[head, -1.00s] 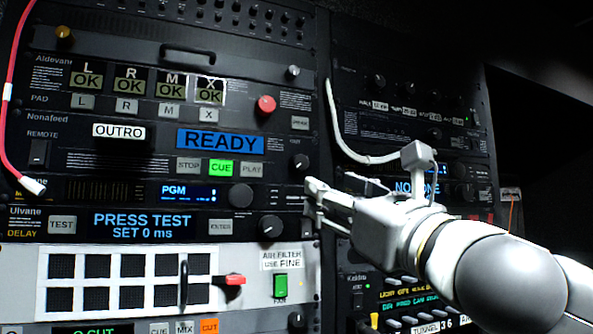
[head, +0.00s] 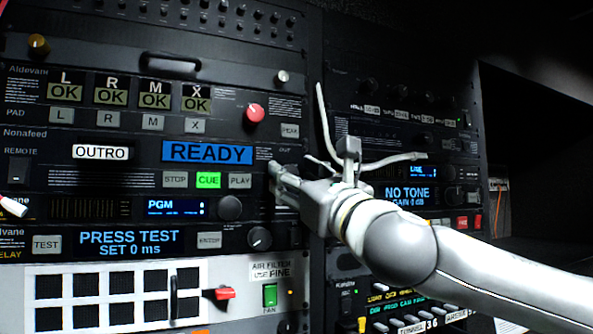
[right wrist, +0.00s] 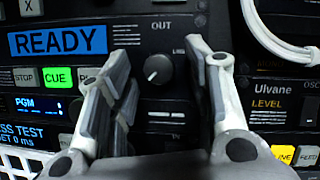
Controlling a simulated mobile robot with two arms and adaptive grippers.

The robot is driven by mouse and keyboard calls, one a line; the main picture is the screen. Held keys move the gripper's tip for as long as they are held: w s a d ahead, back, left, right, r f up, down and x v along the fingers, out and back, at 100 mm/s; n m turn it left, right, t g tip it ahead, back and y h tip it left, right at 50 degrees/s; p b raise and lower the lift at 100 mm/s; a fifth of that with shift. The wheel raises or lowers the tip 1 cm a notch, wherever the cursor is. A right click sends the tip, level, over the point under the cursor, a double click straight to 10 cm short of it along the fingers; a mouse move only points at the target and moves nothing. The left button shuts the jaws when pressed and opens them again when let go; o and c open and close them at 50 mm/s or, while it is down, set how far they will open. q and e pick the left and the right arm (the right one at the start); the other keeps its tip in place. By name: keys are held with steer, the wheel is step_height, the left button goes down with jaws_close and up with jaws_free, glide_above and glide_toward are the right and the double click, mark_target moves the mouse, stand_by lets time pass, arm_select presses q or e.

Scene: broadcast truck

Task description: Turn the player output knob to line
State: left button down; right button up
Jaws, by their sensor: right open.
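The player is the Nonafeed unit with a blue READY screen (head: 207,152) and a lit green CUE button (head: 208,180). Its output knob (right wrist: 158,69), a small dark round knob under the OUT label, shows in the right wrist view. A light mark shows at the knob's lower left; the small label at its upper right seems to read LINE. My right gripper (head: 276,178) is open in front of the player's right end and hides the knob in the head view. In the wrist view its fingers stand either side of the knob, apart from it. My left gripper is out of view.
A larger knob (head: 230,207) and the delay unit's knob (head: 259,238) sit just below. A red knob (head: 254,113) is above. A white cable (right wrist: 275,35) hangs on the right rack. A red switch (head: 222,293) sticks out of the white panel.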

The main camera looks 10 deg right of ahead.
steer(key=c, duration=1)
steer(key=shift+w+f, duration=0.1)
steer(key=shift+c, duration=0.2)
